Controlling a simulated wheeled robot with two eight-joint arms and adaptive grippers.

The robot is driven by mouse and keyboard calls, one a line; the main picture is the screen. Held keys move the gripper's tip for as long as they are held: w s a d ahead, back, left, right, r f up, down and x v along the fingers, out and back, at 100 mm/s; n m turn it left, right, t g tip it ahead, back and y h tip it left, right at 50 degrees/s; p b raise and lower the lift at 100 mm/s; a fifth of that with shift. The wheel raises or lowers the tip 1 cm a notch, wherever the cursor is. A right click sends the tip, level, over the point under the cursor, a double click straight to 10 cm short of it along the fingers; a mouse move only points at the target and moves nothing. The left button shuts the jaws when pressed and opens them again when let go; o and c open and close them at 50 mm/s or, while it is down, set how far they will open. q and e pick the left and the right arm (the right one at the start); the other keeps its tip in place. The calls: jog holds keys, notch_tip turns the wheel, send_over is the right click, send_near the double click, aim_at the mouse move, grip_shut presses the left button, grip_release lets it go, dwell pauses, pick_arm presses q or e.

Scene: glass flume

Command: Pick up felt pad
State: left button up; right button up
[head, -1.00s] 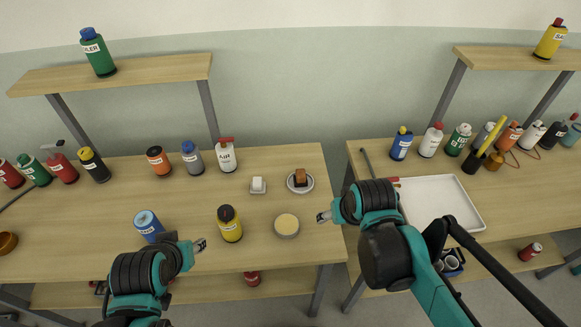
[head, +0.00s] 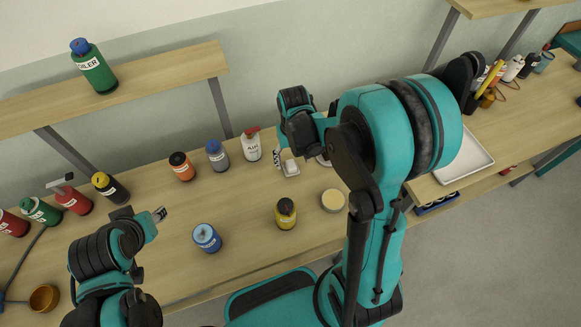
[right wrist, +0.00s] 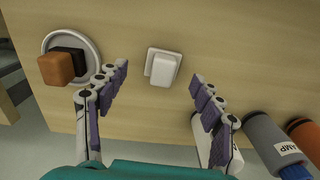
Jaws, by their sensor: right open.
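A small white block (right wrist: 163,69), likely the felt pad, sits on a small pale square dish (right wrist: 150,62) on the wooden bench. The block also shows in the head view (head: 290,167), close beside my right gripper (head: 278,158). In the right wrist view my right gripper (right wrist: 161,78) is open and empty, its purple-padded fingers apart on either side of the block and not touching it. My left gripper (head: 160,214) is over the bench at left, away from the block; its jaw opening is too small to judge.
A round dish (right wrist: 96,48) holding an orange-brown and black block (right wrist: 57,68) is left of the white block. A grey bottle (right wrist: 268,140) and a white bottle (head: 250,146) stand near. A yellow bottle (head: 286,213) and cream round tin (head: 333,200) stand nearer the front edge.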

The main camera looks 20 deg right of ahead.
aim_at(292, 165)
jog(key=f, duration=0.2)
jog(key=f+b, duration=0.1)
jog(key=f, duration=0.1)
jog(key=shift+w+a+f+b, duration=0.1)
jog(key=shift+a+f+b, duration=0.1)
jog(key=shift+b, duration=0.1)
jog(key=shift+r, duration=0.1)
jog(key=shift+c, duration=0.3)
jog(key=c, duration=1.1)
jog(key=shift+r+p, duration=0.3)
jog(key=shift+r, duration=0.15)
jog(key=r, duration=0.1)
jog(key=r+p, duration=0.1)
jog(key=r, duration=0.2)
jog(key=shift+d+p, duration=0.3)
jog(key=shift+p, duration=0.1)
jog(key=d+r, duration=0.2)
jog(key=d, duration=0.1)
jog(key=w+d+r+p, duration=0.1)
jog(key=d+r, duration=0.1)
jog(key=d, duration=0.2)
jog(key=w+d+r+p, duration=0.1)
jog(key=d+r, duration=0.1)
jog(key=d, duration=0.1)
jog(key=shift+w+d, duration=0.15)
jog(key=shift+d, duration=0.25)
